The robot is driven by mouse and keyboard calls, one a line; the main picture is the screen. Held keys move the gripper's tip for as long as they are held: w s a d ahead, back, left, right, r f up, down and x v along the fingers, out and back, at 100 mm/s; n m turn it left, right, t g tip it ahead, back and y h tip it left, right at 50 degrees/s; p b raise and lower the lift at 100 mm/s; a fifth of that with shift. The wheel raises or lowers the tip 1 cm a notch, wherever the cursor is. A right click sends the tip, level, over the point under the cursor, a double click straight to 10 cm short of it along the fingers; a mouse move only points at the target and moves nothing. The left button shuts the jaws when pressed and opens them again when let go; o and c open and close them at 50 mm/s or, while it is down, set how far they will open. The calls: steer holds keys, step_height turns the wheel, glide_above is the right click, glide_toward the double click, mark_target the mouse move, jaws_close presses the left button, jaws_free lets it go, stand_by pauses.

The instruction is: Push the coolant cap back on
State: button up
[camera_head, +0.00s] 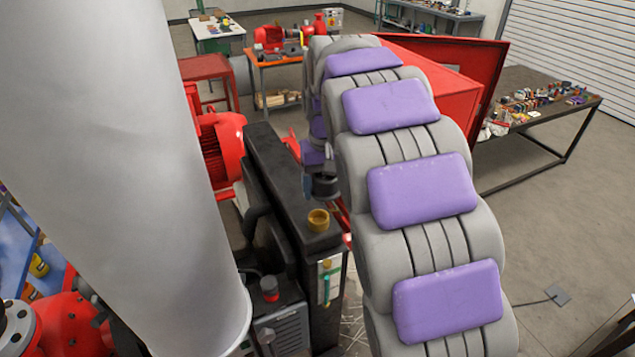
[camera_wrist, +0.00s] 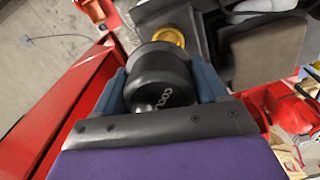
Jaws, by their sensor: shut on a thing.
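My gripper (camera_wrist: 160,85) is shut on the black coolant cap (camera_wrist: 158,72), which shows part of its white lettering in the wrist view. The cap sits between the two blue-grey fingers. In the head view the cap (camera_head: 325,187) hangs from my gripper (camera_head: 318,172), partly hidden by my arm. The brass-coloured filler neck (camera_head: 318,220) is open on top of the narrow black tank (camera_head: 283,188). The neck also shows in the wrist view (camera_wrist: 169,36), just beyond the cap. The cap appears apart from the neck, above and behind it in the head view.
A sight gauge (camera_head: 328,280) is on the tank's front. A grey unit with a red knob (camera_head: 269,288) stands at its left. A red motor (camera_head: 218,145) is behind. A cluttered table (camera_head: 535,115) stands right; the floor (camera_head: 545,225) there is mostly clear.

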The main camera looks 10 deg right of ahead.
steer(key=shift+w+d+f, duration=0.1)
steer(key=shift+w+f, duration=0.1)
steer(key=shift+f, duration=0.3)
steer(key=shift+w+f, duration=0.15)
steer(key=shift+f, duration=0.35)
steer(key=a+f, duration=0.1)
steer(key=a+f+b, duration=0.1)
steer(key=shift+s+a+f, duration=0.2)
steer(key=shift+a+f, duration=0.2)
steer(key=shift+w+a, duration=0.1)
steer(key=shift+a, duration=0.05)
steer(key=shift+d+b, duration=0.3)
steer(key=shift+d, duration=1.15)
steer(key=shift+s+a+r, duration=0.1)
steer(key=shift+s+a, duration=0.1)
steer(key=shift+a, duration=0.9)
steer(key=shift+d, duration=1.4)
steer(key=shift+a, duration=0.8)
steer(key=shift+d+f, duration=0.2)
steer(key=shift+d, duration=0.4)
steer(key=shift+d+f, duration=0.15)
steer(key=shift+f, duration=0.05)
